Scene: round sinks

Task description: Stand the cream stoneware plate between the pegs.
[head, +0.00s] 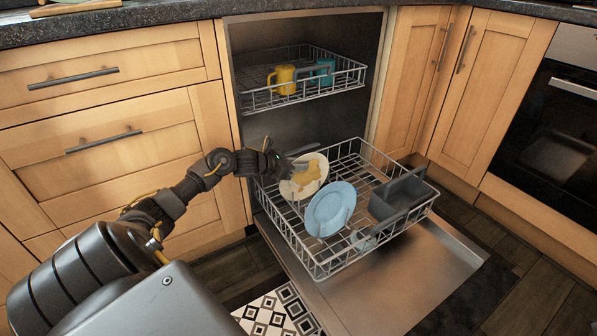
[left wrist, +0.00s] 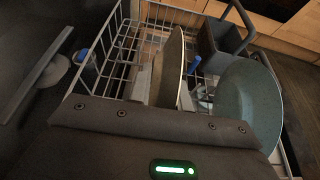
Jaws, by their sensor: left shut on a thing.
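The cream stoneware plate (head: 314,168), with a tan-brown patch on its face, is at the back left of the pulled-out lower dishwasher rack (head: 385,243). It leans on edge there. My left gripper (head: 294,167) reaches in from the left and is shut on the plate's left edge. In the left wrist view the plate (left wrist: 172,72) is seen nearly edge-on, upright over the rack wires. The pegs at its lower edge are mostly hidden, so I cannot tell whether it sits between them. My right gripper is out of view.
A light blue plate (head: 330,209) leans in the rack just in front of the cream one. A grey cutlery basket (head: 402,197) stands at the rack's right. The upper rack (head: 330,87) above holds a yellow mug (head: 284,78) and a teal mug (head: 324,70).

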